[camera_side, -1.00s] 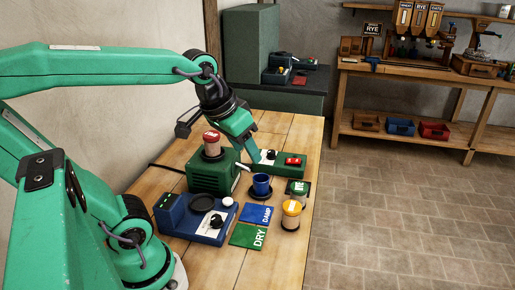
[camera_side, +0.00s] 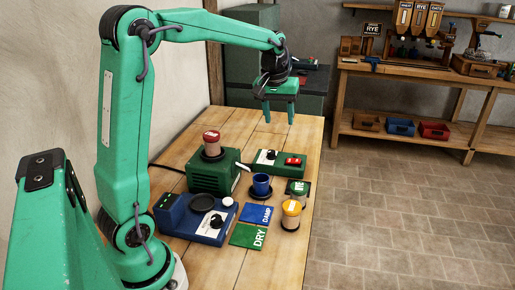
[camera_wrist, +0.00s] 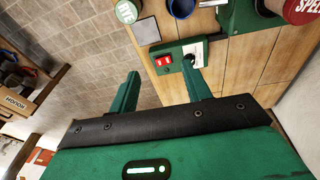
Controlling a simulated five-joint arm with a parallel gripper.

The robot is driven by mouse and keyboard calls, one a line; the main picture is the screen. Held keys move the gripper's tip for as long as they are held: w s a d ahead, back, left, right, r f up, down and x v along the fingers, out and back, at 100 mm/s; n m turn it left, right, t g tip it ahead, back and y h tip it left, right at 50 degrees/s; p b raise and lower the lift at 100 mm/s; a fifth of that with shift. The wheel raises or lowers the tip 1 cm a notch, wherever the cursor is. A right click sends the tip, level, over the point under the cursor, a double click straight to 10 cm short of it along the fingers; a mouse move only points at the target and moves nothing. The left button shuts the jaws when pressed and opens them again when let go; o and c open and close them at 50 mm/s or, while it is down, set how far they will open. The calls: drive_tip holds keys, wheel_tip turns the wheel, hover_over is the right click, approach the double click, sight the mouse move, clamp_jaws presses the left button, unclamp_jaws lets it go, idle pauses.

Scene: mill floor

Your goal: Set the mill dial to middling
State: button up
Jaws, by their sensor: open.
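The green control box (camera_side: 283,171) sits beyond the green mill (camera_side: 205,180) on the wooden table. It carries a black dial (camera_side: 271,155) on a pale label, with a red switch (camera_side: 293,161) to its right. The dial's exact setting is too small to read. My gripper (camera_side: 280,119) is open and empty, high above the far part of the table, apart from the box. Its two fingers show in the wrist view (camera_wrist: 160,78).
A blue unit (camera_side: 197,232) with its own black knob stands nearer. A blue cup (camera_side: 261,183), green-lidded jar (camera_side: 299,188), yellow-lidded jar (camera_side: 291,211), DAMP card (camera_side: 258,212) and DRY card (camera_side: 247,237) lie near the right edge. The table's far end is clear.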

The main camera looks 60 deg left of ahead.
drive_tip(key=w+a+f+n+g, duration=0.1)
drive_tip(key=w+a+f+n, duration=0.2)
drive_tip(key=w+a+f, duration=0.4)
drive_tip(key=n+g, duration=0.1)
drive_tip(key=n, duration=0.1)
hover_over(271, 151)
drive_tip(key=shift+h, duration=0.3)
wheel_tip(271, 151, down, 6)
drive_tip(key=shift+w+r, duration=0.1)
drive_tip(key=shift+r, duration=0.15)
drive_tip(key=shift+f, duration=3.9)
drive_tip(key=c, duration=1)
